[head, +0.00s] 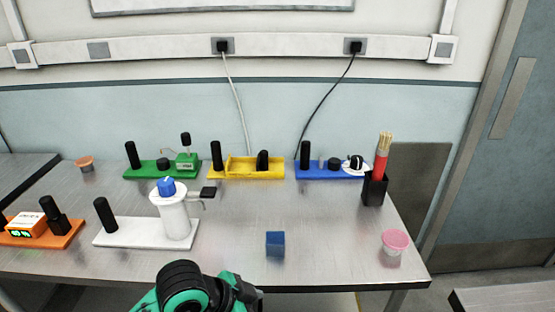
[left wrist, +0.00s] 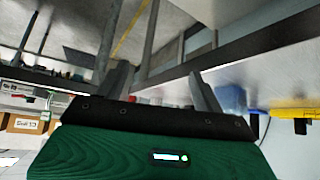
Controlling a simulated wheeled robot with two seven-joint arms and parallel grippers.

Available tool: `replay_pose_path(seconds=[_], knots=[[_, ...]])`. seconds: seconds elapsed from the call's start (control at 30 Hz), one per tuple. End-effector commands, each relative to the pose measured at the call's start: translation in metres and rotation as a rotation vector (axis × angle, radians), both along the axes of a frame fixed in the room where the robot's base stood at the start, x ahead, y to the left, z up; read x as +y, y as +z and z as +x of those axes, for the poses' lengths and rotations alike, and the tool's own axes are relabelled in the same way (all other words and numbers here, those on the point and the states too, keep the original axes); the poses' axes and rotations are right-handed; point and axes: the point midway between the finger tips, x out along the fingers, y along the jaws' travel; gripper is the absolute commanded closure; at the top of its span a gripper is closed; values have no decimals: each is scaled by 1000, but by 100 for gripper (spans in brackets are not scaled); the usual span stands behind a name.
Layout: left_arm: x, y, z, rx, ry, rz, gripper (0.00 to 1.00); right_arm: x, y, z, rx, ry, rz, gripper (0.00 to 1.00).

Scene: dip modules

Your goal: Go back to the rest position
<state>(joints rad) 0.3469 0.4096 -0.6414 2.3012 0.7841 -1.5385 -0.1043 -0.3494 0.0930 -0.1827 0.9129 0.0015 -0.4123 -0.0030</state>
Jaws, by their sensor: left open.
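My left arm shows at the bottom edge of the head view, green and black, in front of the table (head: 330,270). Its fingertips cannot be made out there. In the left wrist view my left gripper (left wrist: 158,78) has its two fingers spread apart with nothing between them. It is clear of the modules. A blue cube (head: 275,243) sits alone on the table, right of the arm. My right gripper is not in view.
Behind stand a green module (head: 150,167), a yellow module (head: 275,174) and a blue module (head: 318,173). A white module (head: 130,234) and an orange module (head: 65,236) are left. A black holder (head: 374,190) and a pink cup (head: 395,241) stand right. The middle has bare room.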

Motion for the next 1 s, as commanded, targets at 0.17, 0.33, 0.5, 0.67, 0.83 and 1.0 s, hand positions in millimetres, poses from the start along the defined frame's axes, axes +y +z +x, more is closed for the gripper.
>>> replay_pose_path(seconds=[0.17,0.33,0.5,0.67,0.83,1.0], knots=[[18,-29,-12,46,175,-26,31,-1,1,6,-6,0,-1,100],[47,-58,-27,93,360,-15,31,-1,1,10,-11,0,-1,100],[85,-90,-51,152,556,33,31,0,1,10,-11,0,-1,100],[125,-117,-82,208,728,107,31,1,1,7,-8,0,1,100],[160,-137,-114,253,862,188,31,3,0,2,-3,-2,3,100],[189,-150,-145,289,968,267,31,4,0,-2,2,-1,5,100]])
